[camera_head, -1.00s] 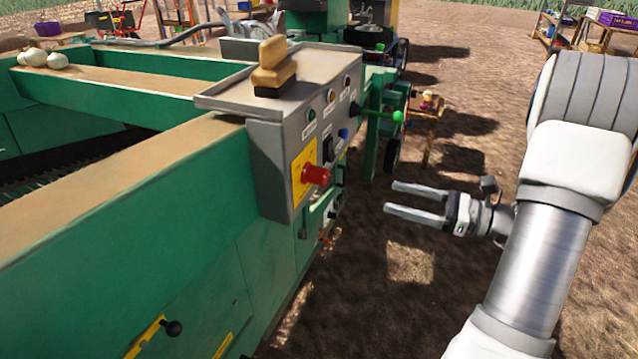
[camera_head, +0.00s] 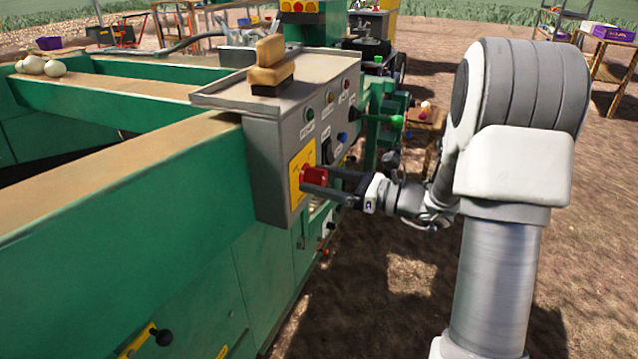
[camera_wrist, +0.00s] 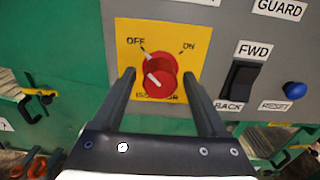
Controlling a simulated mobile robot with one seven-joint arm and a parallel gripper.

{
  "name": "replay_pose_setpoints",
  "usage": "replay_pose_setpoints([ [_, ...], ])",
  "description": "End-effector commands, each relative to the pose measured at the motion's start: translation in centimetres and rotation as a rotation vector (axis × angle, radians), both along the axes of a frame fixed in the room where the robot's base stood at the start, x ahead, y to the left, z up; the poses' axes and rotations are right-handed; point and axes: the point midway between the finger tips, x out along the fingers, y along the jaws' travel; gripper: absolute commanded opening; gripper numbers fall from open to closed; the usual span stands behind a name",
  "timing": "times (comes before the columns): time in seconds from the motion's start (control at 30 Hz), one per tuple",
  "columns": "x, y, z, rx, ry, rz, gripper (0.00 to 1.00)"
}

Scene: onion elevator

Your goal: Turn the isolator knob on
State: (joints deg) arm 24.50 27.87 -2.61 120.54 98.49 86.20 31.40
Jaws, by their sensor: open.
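The red isolator knob (camera_wrist: 158,75) sits on a yellow plate (camera_wrist: 190,30) marked OFF at upper left and ON at upper right. Its white mark slants toward the OFF side. In the head view the knob (camera_head: 314,177) stands out from the front of the grey control box (camera_head: 268,150). My gripper (camera_wrist: 162,78) is open, with one finger on each side of the knob; a gap to each finger shows in the wrist view. In the head view my gripper (camera_head: 306,182) reaches the knob from the right, and its fingers partly cover it.
A black FWD/BACK rocker switch (camera_wrist: 239,84) and a blue reset button (camera_wrist: 294,90) are right of the knob. A green-knobbed lever (camera_head: 396,121) sticks out beyond the box. A wooden-handled brush (camera_head: 270,66) stands on top of the box.

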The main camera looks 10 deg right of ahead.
Motion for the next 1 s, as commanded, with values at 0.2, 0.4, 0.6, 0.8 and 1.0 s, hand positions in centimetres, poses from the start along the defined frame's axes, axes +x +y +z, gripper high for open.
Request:
replay_pose_setpoints([
  [0.2, 0.29, 0.43, 0.03, 0.000, 0.000, 0.000, 0.76],
  [0.4, 0.27, 0.41, 0.03, 0.000, 0.000, 0.000, 0.65],
  [0.6, 0.27, 0.39, 0.02, 0.000, 0.000, 0.000, 0.29],
  [0.8, 0.25, 0.38, 0.00, 0.000, 0.000, 0.000, 0.00],
  [1.0, 0.25, 0.38, 0.11, 0.006, 0.009, 0.000, 0.00],
])
